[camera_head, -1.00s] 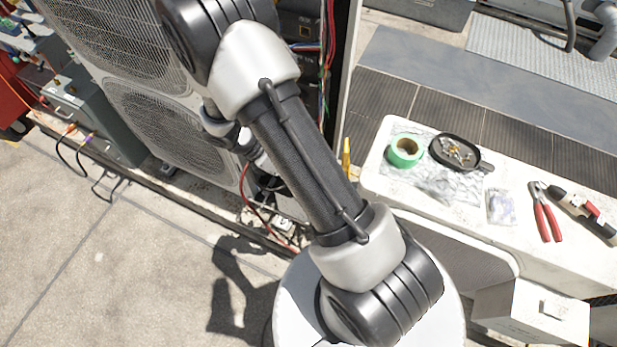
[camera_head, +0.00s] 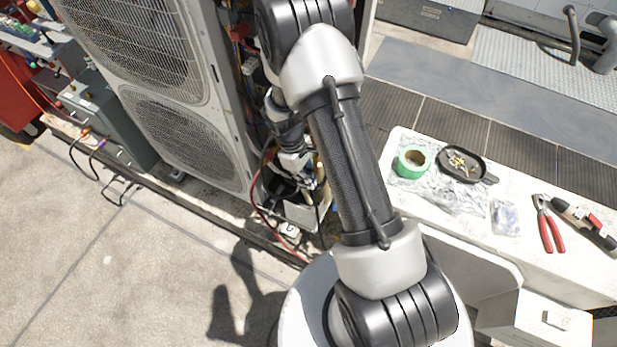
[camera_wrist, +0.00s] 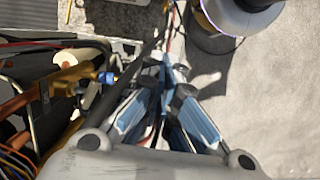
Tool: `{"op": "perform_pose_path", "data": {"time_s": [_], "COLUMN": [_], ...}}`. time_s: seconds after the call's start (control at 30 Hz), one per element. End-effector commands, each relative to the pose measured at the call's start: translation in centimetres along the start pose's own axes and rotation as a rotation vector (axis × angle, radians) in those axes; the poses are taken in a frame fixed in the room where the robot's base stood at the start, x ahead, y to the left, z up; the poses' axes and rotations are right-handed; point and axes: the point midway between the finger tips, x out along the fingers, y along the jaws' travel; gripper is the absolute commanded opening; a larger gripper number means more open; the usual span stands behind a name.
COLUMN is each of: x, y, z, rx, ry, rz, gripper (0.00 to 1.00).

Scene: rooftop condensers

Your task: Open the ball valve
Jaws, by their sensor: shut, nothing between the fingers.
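In the wrist view a brass fitting (camera_wrist: 72,82) with a small blue part (camera_wrist: 107,78) at its right end sits at the left, next to copper pipes. It looks like the ball valve, but the picture is too small to tell how its handle is turned. My gripper (camera_wrist: 167,80) is shut and empty, its blue-padded fingers meeting to the right of the fitting and apart from it in the picture. In the head view my gripper (camera_head: 303,178) points down beside the open side of the condenser, partly lost among cables. I cannot make out the valve there.
The tall condenser (camera_head: 180,125) stands left of my arm. Copper pipes (camera_wrist: 20,100) and coloured wires (camera_wrist: 15,160) crowd the wrist view's left side. A white worktop (camera_head: 520,255) at right holds green tape (camera_head: 403,165), a black pan (camera_head: 472,178) and red-handled pliers (camera_head: 551,235).

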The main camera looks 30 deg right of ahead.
Motion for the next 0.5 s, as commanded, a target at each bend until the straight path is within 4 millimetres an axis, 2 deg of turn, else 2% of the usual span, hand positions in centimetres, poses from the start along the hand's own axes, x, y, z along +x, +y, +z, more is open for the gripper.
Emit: {"op": "perform_pose_path", "data": {"time_s": [0.03, 0.27, 0.33, 0.5], "x": [1.7, 6.4, 6.2, 6.5], "y": [-0.1, -0.1, 0.0, 0.0], "z": [0.0, 0.0, 1.5, 3.3], "rx": [-0.001, -0.003, -0.002, -0.002], "ry": [-0.003, -0.003, -0.002, -0.002], "rz": [-0.002, -0.002, -0.001, 0.000], "gripper": [0.00, 0.00, 0.00, 0.00]}}
